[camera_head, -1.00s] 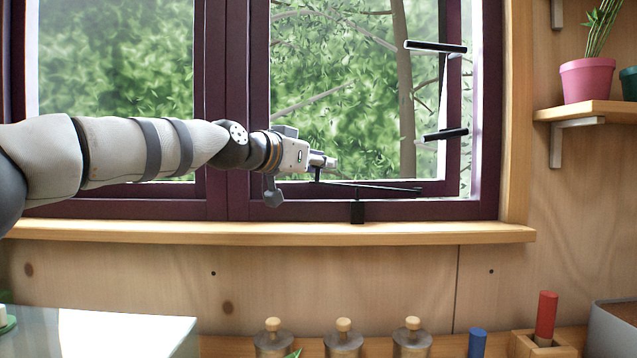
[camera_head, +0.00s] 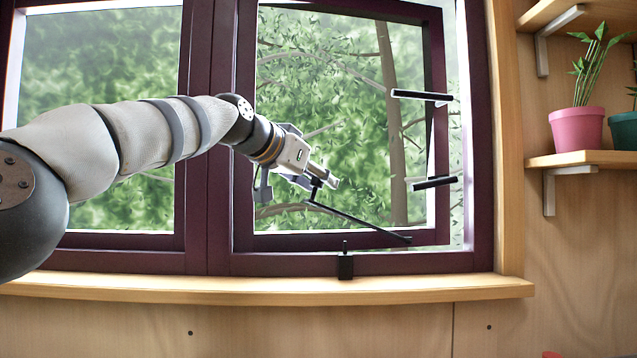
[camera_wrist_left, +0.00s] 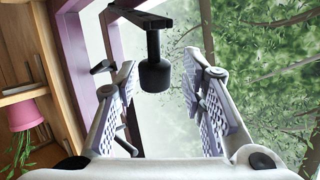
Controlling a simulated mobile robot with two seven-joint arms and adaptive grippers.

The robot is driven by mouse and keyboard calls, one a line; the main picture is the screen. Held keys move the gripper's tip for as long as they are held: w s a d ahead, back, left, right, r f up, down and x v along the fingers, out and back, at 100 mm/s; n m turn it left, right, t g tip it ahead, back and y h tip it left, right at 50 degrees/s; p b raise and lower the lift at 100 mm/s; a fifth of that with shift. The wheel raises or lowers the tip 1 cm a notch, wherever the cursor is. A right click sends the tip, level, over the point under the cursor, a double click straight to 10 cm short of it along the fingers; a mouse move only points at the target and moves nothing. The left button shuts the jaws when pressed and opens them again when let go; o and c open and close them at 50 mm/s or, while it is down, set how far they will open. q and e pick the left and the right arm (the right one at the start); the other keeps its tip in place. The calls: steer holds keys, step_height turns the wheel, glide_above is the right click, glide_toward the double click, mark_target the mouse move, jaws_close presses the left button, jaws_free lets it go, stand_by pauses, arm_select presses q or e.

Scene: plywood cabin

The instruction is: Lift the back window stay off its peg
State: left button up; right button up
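The back window stay (camera_head: 355,222) is a thin black bar. In the head view it slopes up to the left from the lower frame of the open window pane, its knob end raised. The black peg (camera_head: 345,265) stands on the lower window frame, its pin bare and clear below the stay. My left gripper (camera_head: 325,178) is at the stay's raised end. In the left wrist view the stay's black knob (camera_wrist_left: 155,76) is between the spread fingers, and I see gaps on both sides. My right gripper is not in view.
The wooden sill (camera_head: 270,289) runs below the window. Two black handles (camera_head: 422,95) stick out at the pane's right side. Shelves at the right hold a pink plant pot (camera_head: 577,129) and a green pot (camera_head: 624,131). The sill looks clear.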

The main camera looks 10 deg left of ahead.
arm_select(q)
steer(key=shift+d+f, duration=0.1)
steer(key=shift+f, duration=0.05)
steer(key=v, duration=1.2)
